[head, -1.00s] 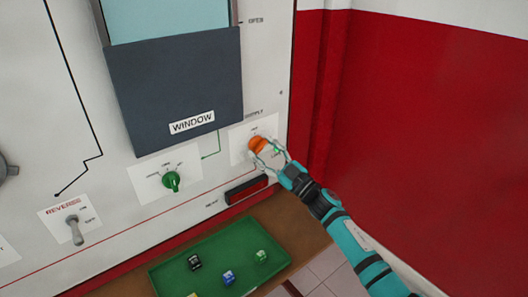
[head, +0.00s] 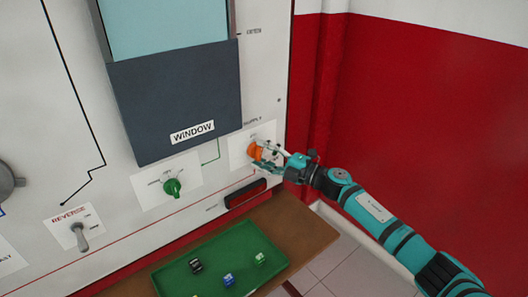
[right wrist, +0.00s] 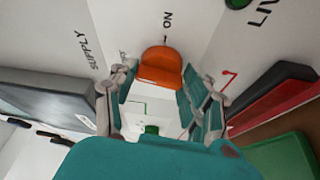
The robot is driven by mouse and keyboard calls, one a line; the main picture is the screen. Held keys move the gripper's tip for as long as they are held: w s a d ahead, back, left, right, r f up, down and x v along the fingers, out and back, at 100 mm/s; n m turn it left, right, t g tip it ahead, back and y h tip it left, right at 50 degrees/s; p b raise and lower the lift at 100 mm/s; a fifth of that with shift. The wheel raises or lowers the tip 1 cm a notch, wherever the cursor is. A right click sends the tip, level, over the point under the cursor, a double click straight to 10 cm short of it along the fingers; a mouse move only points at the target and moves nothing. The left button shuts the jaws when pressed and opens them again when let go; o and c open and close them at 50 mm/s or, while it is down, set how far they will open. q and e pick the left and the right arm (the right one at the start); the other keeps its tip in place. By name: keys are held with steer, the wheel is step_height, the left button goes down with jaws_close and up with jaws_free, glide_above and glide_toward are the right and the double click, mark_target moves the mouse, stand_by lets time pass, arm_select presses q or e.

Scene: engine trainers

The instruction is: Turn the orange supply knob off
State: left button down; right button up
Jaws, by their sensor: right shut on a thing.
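The orange supply knob (head: 254,152) sits on a white plate at the lower right of the panel in the head view. My right gripper (head: 266,155) reaches it from the right, with its fingers shut around the knob. In the right wrist view the orange knob (right wrist: 159,69) lies between the two fingers (right wrist: 158,90), below the word ON. The word SUPPLY is to its left there. The fingers partly hide the knob and its plate in the head view. My left gripper is out of view.
A green knob (head: 172,187) is left of the orange one, and a REVERSE toggle switch (head: 79,235) is farther left. The dark window cover (head: 180,95) is above. A dark red-faced block (head: 245,194) is just below. A green tray (head: 208,282) holds several small blocks. A red wall (head: 420,120) stands right.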

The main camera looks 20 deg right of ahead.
steer(key=shift+n+g+h+p, duration=0.3)
steer(key=shift+n+p, duration=0.15)
steer(key=shift+n, duration=0.45)
steer(key=o, duration=1.2)
steer(key=shift+c, duration=0.2)
steer(key=v, duration=1.2)
